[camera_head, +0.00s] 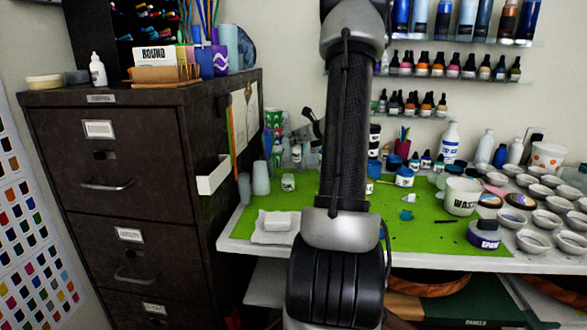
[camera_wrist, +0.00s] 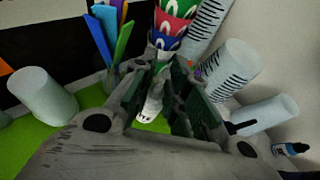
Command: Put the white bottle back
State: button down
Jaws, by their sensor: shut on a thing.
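A small white bottle (camera_wrist: 152,106) with dark lettering shows between the dark finger pads of my gripper (camera_wrist: 165,98) in the wrist view. My gripper is shut on it, and the fingers hide part of its sides. Green mat shows just beneath it; I cannot tell whether the bottle touches the mat. In the head view my arm hides much of the gripper, and I cannot make out the held bottle clearly. Another white bottle (camera_head: 97,70) stands on the filing cabinet (camera_head: 150,97), and a larger white one (camera_head: 450,141) stands at the back of the table.
Stacked patterned cups (camera_wrist: 172,30), a holder with coloured sticks (camera_wrist: 110,75) and pale cups (camera_wrist: 228,68) crowd close around my gripper. A WASTE cup (camera_head: 462,196) and several small bowls (camera_head: 532,243) fill the right. The green mat (camera_head: 430,235) has free room at the front.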

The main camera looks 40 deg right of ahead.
aim_at(299, 156)
notch_tip(299, 156, down, 7)
jog(key=shift+f, duration=0.1)
dwell(0.4)
jog(key=c, duration=1.4)
grip_release()
jog(key=shift+f, duration=0.1)
